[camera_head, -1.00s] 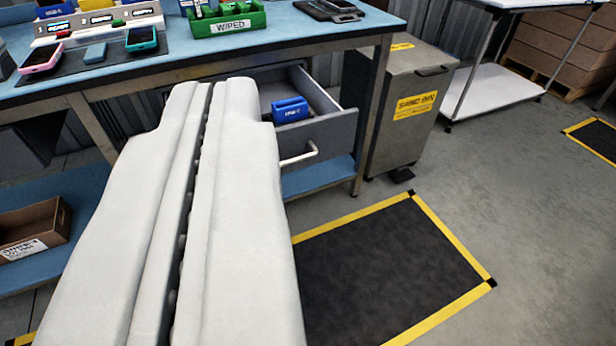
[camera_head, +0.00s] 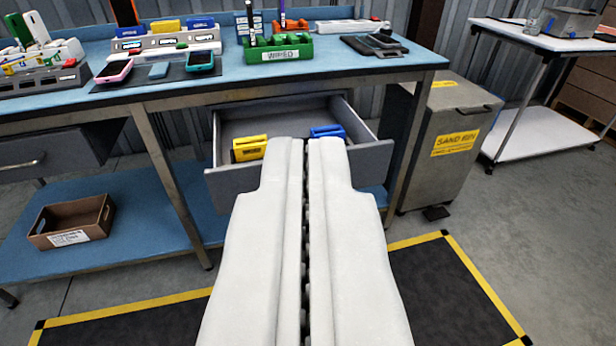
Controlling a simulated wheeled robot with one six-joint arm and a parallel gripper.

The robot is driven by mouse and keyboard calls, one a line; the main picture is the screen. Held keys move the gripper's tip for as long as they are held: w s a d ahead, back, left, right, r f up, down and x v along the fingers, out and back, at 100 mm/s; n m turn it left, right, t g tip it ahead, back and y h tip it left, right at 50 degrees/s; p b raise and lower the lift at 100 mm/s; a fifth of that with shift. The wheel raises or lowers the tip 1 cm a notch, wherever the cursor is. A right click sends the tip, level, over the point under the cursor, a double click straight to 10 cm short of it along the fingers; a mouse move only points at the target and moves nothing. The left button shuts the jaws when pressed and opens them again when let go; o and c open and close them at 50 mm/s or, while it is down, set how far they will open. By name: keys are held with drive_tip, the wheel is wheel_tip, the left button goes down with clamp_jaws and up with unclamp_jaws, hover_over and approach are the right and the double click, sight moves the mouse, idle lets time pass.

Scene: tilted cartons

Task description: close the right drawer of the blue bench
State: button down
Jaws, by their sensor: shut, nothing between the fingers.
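The blue bench (camera_head: 300,72) stands ahead, with a blue top and grey legs. Its right drawer (camera_head: 226,184) is grey and pulled open under the right part of the top. A yellow item (camera_head: 249,148) and a blue item (camera_head: 327,132) are inside it. My gripper (camera_head: 305,142) is shut and empty, its white fingers pointing at the drawer front. It hides the middle of that front and the handle. I cannot tell whether the tips touch the drawer. The left drawer (camera_head: 55,155) looks shut.
A sand bin (camera_head: 445,150) stands close to the bench's right leg. A cardboard box (camera_head: 72,222) sits on the blue lower shelf. Phones, a green WIPED tray (camera_head: 279,52) and racks crowd the bench top. A yellow-edged dark mat (camera_head: 450,290) lies on the open floor.

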drive_tip(key=w+d+f+m+g, duration=0.3)
drive_tip(key=w+f+m, duration=0.15)
drive_tip(key=w, duration=0.55)
drive_tip(key=m+g+y, duration=0.2)
drive_tip(key=m+g, duration=0.3)
drive_tip(key=m, duration=0.6)
approach(364, 173)
drive_tip(key=shift+n, duration=0.25)
drive_tip(key=shift+x, duration=3)
drive_tip(key=w+a, duration=0.2)
drive_tip(key=w, duration=0.7)
drive_tip(key=w+a, duration=0.2)
drive_tip(key=w, duration=0.7)
drive_tip(key=w+a, duration=0.3)
drive_tip(key=w, duration=0.6)
drive_tip(key=shift+f, duration=0.1)
drive_tip(key=shift+w+a, duration=0.1)
drive_tip(key=shift+w, duration=0.3)
drive_tip(key=shift+r, duration=0.2)
